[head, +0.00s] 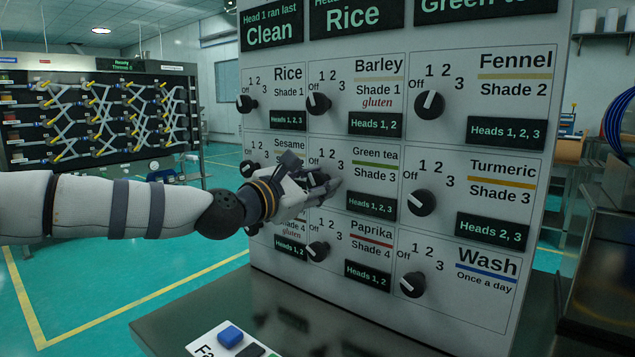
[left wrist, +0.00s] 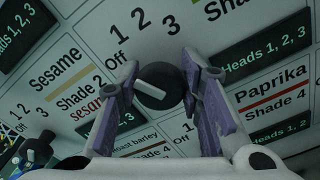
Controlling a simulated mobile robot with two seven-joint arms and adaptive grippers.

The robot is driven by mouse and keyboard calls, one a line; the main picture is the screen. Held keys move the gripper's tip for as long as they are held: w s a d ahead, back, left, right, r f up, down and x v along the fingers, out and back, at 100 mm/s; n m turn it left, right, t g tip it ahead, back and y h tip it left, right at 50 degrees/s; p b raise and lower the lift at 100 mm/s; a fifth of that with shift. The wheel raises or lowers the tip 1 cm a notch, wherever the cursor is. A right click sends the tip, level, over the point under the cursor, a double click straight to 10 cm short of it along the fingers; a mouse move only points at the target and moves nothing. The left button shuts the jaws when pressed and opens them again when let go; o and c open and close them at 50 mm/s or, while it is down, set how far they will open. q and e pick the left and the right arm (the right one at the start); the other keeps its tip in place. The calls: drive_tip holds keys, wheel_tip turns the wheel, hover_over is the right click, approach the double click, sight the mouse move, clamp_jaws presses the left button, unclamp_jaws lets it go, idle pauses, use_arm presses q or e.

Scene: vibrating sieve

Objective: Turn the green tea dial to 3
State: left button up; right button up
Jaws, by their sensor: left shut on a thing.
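The green tea dial, a black round knob (left wrist: 158,95) with a white pointer bar, sits on the white panel. In the head view it is mostly hidden behind my left gripper (head: 320,185). In the left wrist view the two fingers of my left gripper (left wrist: 160,75) stand on either side of the knob, shut on it. Its white bar lies nearly left-right in that view, on the side of Off; its exact setting is hard to tell. The marks Off, 1, 2, 3 curve above it. The Green tea label (head: 375,155) shows to its right. My right gripper is out of view.
Other dials surround it: Barley (head: 318,103) above, Paprika (head: 318,251) below, Turmeric (head: 421,202) to the right, Sesame (head: 249,168) to the left. A dark metal table (head: 190,318) with a card and blue block (head: 230,336) lies below the panel.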

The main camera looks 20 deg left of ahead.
use_arm(q)
drive_tip(key=m, duration=0.4)
drive_tip(key=shift+m, duration=0.3)
drive_tip(key=m, duration=0.4)
drive_tip(key=shift+d+f+m, duration=0.1)
drive_tip(key=shift+m, duration=0.3)
drive_tip(key=m+p, duration=0.1)
drive_tip(key=m, duration=0.3)
drive_tip(key=shift+f+m, duration=0.15)
drive_tip(key=shift+m, duration=1.95)
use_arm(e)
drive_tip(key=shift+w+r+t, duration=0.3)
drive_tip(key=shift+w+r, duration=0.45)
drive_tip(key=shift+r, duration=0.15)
use_arm(q)
drive_tip(key=shift+p, duration=0.3)
drive_tip(key=o, duration=1.1)
drive_tip(key=shift+o, duration=0.2)
